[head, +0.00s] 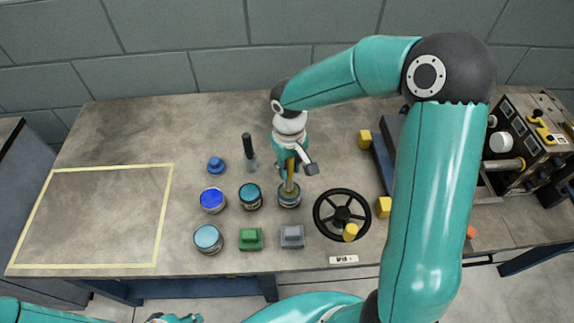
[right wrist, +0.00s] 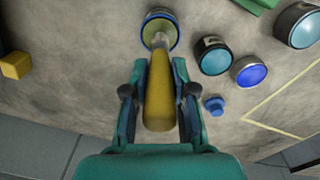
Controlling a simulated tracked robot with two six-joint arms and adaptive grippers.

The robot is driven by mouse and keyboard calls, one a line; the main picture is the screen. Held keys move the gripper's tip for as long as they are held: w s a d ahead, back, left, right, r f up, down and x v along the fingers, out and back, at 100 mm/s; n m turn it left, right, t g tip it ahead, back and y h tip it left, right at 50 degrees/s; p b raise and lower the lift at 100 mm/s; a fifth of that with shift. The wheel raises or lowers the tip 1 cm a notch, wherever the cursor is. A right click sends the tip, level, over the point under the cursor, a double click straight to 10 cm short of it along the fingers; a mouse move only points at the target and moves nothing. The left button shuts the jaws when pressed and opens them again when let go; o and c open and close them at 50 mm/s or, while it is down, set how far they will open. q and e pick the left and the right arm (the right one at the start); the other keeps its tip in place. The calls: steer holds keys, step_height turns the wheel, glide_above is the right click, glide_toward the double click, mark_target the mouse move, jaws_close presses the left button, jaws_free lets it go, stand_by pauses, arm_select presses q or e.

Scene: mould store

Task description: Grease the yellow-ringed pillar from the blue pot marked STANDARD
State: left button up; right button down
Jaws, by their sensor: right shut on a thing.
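My right gripper (head: 289,168) is shut on a yellow-handled brush (right wrist: 158,92) and points down. The brush's lower end is at the mouth of a pot with a dark blue rim (head: 289,199), which also shows in the right wrist view (right wrist: 174,40). Whether the bristles touch its contents is hidden. A bright blue pot (head: 212,200) and a teal-topped pot (head: 250,197) stand to the left. No STANDARD marking can be read. A pale pillar with a yellowish end (head: 503,165) juts from the machine at the right. My left gripper (head: 175,318) is barely in view at the bottom edge.
A light-blue pot (head: 208,239), green block (head: 250,239) and grey block (head: 292,237) stand in front. A black handwheel (head: 342,213), yellow blocks (head: 384,207) and the machine (head: 535,135) lie right. The taped area (head: 160,215) at left is empty.

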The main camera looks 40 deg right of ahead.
steer(key=shift+s+f+b, duration=0.1)
steer(key=shift+f+b, duration=0.4)
steer(key=shift+b, duration=0.1)
stand_by(2.1)
steer(key=shift+r+p, duration=2.5)
steer(key=shift+r, duration=1.05)
steer(key=shift+a, duration=0.1)
